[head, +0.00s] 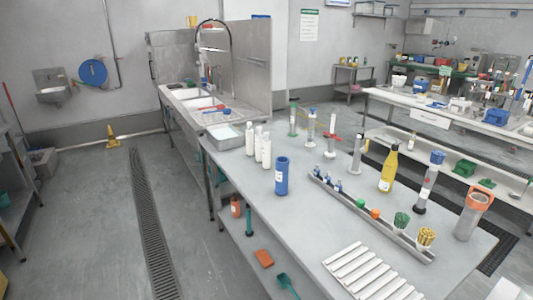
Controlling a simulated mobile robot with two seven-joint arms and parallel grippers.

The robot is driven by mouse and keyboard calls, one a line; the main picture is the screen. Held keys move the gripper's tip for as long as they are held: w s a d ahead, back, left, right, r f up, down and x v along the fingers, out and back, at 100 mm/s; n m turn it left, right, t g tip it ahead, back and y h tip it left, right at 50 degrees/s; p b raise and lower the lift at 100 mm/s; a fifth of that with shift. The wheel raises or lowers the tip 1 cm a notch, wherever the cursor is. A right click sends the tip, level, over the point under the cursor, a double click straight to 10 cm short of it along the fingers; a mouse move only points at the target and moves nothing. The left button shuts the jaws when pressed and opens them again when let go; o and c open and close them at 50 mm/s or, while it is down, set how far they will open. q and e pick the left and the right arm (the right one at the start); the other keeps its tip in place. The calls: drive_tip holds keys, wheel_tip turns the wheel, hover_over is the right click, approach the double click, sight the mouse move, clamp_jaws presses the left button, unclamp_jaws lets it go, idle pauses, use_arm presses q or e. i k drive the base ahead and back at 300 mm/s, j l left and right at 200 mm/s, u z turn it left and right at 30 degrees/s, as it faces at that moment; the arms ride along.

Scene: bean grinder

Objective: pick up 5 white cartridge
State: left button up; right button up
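Neither of my grippers is in view. No object is clearly labelled as a cartridge. Three white upright cylinders or bottles, one of them at the front (266,153), stand close together on the near grey table (225,165), left of a blue cylinder (281,176). Several long white bars (352,262) lie side by side at the table's near edge, and the lower ones are cut off by the frame. I cannot tell which of these is the white cartridge.
A metal rail (365,215) with small coloured items runs across the table. A yellow bottle (389,168) and an orange-topped cylinder (474,212) stand behind it. A metal tray (225,139) sits at the far end. Floor to the left is mostly open, with a yellow cone (112,138).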

sight(265, 145)
drive_tip(key=i+j+z, duration=0.1)
drive_tip(key=z, duration=0.25)
drive_tip(key=i+j+z, duration=0.1)
drive_tip(key=z, duration=0.3)
drive_tip(key=i+j+z, duration=0.2)
drive_tip(key=j, duration=0.25)
drive_tip(key=j+z, duration=0.2)
drive_tip(key=j, duration=0.2)
drive_tip(key=i+j, duration=0.15)
drive_tip(key=j, duration=0.35)
drive_tip(key=i+j+z, duration=0.1)
drive_tip(key=j, duration=0.45)
drive_tip(key=i+j+z, duration=0.1)
drive_tip(key=j, duration=0.4)
drive_tip(key=i+j, duration=0.15)
drive_tip(key=j, duration=0.4)
drive_tip(key=i+j+z, duration=0.1)
drive_tip(key=j, duration=0.45)
